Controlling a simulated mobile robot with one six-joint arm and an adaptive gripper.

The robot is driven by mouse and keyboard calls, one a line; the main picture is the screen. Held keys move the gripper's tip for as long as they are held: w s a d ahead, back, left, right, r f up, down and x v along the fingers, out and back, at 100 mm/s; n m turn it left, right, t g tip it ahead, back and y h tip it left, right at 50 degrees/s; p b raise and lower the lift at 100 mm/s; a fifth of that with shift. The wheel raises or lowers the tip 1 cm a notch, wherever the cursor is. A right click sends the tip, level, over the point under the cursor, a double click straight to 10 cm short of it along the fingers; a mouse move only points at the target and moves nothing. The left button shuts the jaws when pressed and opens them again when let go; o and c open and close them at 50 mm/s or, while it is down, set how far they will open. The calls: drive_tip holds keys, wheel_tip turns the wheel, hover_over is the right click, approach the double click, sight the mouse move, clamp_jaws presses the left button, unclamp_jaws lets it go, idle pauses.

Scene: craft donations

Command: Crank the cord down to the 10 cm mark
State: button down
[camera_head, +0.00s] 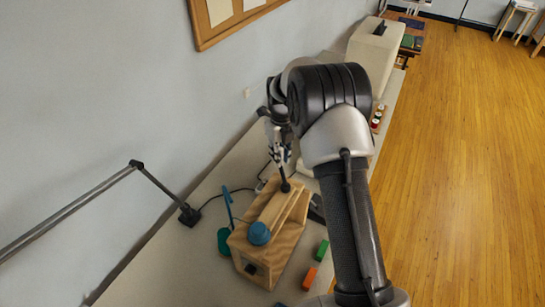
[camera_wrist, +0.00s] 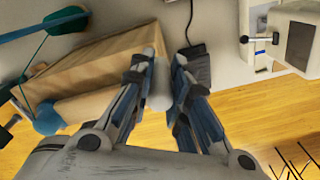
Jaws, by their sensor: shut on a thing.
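A wooden box-like device (camera_head: 288,240) stands on the pale worktop, with a blue round knob (camera_head: 259,233) near its front end. Teal parts (camera_head: 224,241) stand at its left side. My gripper (camera_head: 281,163) is above the far end of the device, pointing down, over a dark rounded part (camera_head: 285,187). In the wrist view my gripper (camera_wrist: 160,88) has its fingers on both sides of a pale rod-like piece (camera_wrist: 158,92), which looks like the crank's grip. The wooden body (camera_wrist: 85,70) and a teal wheel (camera_wrist: 65,20) also show there.
A green block (camera_head: 322,250) and an orange block (camera_head: 309,278) lie right of the device. A lamp arm (camera_head: 85,205) reaches in from the left. A pale machine (camera_wrist: 297,40) stands at right in the wrist view. The wall is close on the left.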

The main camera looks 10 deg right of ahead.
drive_tip(key=shift+s+d+m, duration=0.1)
drive_tip(key=shift+d+m, duration=0.8)
drive_tip(key=shift+m, duration=0.3)
drive_tip(key=c, duration=1.5)
unclamp_jaws()
wheel_tip(320, 180, up, 12)
